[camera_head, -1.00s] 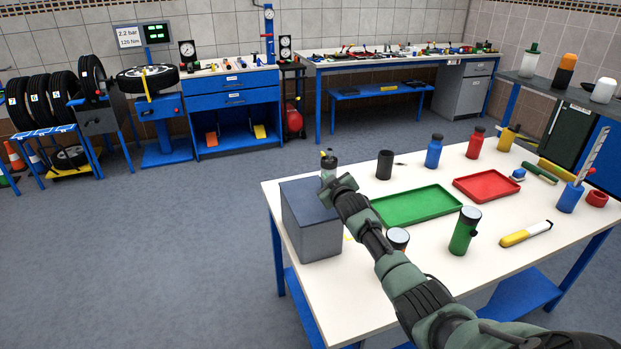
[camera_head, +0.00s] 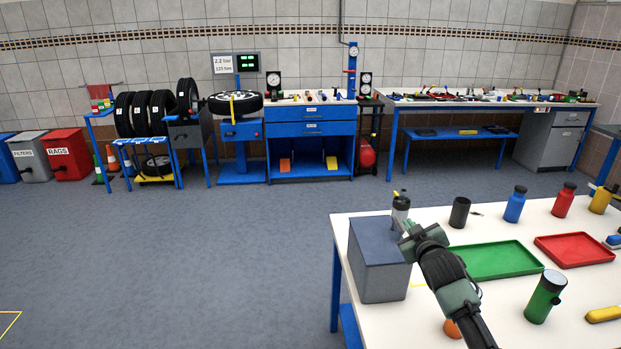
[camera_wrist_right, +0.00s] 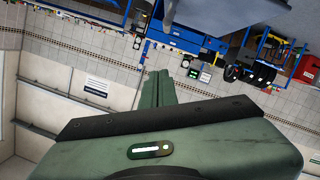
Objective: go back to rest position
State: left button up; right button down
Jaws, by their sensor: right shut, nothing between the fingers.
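My right gripper (camera_head: 408,230) is shut and empty. In the head view it is at the top right edge of the grey-blue box (camera_head: 380,280) on the white table (camera_head: 400,335), in front of a grey bottle with a dark cap (camera_head: 400,205). I cannot tell whether it touches the box. In the right wrist view the closed green fingers (camera_wrist_right: 158,88) point out toward the room, with nothing between them. My left gripper does not show.
The table also bears a green tray (camera_head: 500,260), a red tray (camera_head: 575,249), a black cup (camera_head: 459,212), a green flashlight (camera_head: 543,298) and several bottles. Open floor (camera_head: 200,260) lies left of the table. A blue workbench (camera_head: 312,145) and tyre rack stand at the back wall.

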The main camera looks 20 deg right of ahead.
jog(key=s+a+f+g+y, duration=0.3)
jog(key=s+a+f+g, duration=0.3)
jog(key=s+a+f, duration=1.1)
jog(key=s+a+g+y, duration=0.1)
jog(key=s+a+g, duration=0.2)
jog(key=s+a, duration=0.65)
jog(key=s+a+g+y, duration=0.2)
jog(key=s+a, duration=0.2)
jog(key=s, duration=1)
notch_tip(320, 180, down, 27)
jog(key=g+b, duration=0.1)
jog(key=b, duration=0.1)
jog(key=s+d+f+g+b, duration=0.1)
jog(key=s+d+f, duration=0.2)
jog(key=s+f, duration=1.4)
notch_tip(320, 180, down, 2)
jog(key=shift+s+d+f+n+g+h, duration=0.1)
jog(key=shift+s+d+n+g+h, duration=0.1)
jog(key=shift+s+n+g+h, duration=0.15)
